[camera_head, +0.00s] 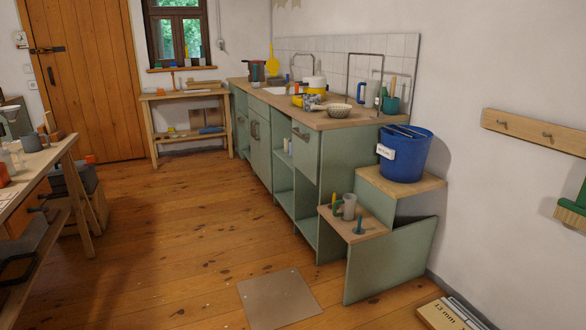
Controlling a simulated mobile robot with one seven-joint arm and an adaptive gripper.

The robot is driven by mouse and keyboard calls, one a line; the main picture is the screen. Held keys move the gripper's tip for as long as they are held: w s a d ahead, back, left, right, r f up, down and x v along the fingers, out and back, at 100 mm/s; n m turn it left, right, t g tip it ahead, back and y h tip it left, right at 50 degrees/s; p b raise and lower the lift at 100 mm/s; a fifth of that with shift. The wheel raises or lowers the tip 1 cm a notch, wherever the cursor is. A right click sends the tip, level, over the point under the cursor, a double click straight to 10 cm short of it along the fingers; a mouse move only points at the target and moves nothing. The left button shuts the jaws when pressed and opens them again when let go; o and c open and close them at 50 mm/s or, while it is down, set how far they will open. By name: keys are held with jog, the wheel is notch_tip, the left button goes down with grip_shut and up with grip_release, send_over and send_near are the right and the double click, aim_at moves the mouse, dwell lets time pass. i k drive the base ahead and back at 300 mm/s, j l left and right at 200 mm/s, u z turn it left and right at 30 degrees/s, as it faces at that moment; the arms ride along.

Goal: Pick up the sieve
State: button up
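A small pale, round, bowl-like piece (339,111) sits on the wooden counter (300,120), close to its right front edge. It looks like the sieve, but it is too small to tell for certain. A yellow and dark object lies just left of it. My gripper is not in this view, and nothing is seen touching the bowl-like piece.
A blue bucket (403,155) stands on the step right of the counter, above a lower shelf (370,226) with cups. A workbench (42,165) with clutter is at left. A flat brown sheet (279,299) lies on otherwise open wooden floor (190,230).

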aim_at(335, 110)
jog(key=i+j+u, duration=0.1)
jog(key=i, duration=0.55)
jog(key=i+j+u, duration=0.1)
jog(key=i+j, duration=0.15)
jog(key=i, duration=0.4)
jog(key=i+j+z, duration=0.2)
jog(key=i+z, duration=0.3)
jog(key=i+j+z, duration=0.25)
jog(key=z, duration=0.25)
jog(key=i+j+z, duration=0.25)
jog(key=j+z, duration=0.25)
jog(key=i+j+z, duration=0.15)
jog(key=j+z, duration=0.35)
jog(key=j, duration=0.15)
jog(key=i+j+z, duration=0.1)
jog(key=j+z, duration=0.15)
jog(key=j, duration=0.3)
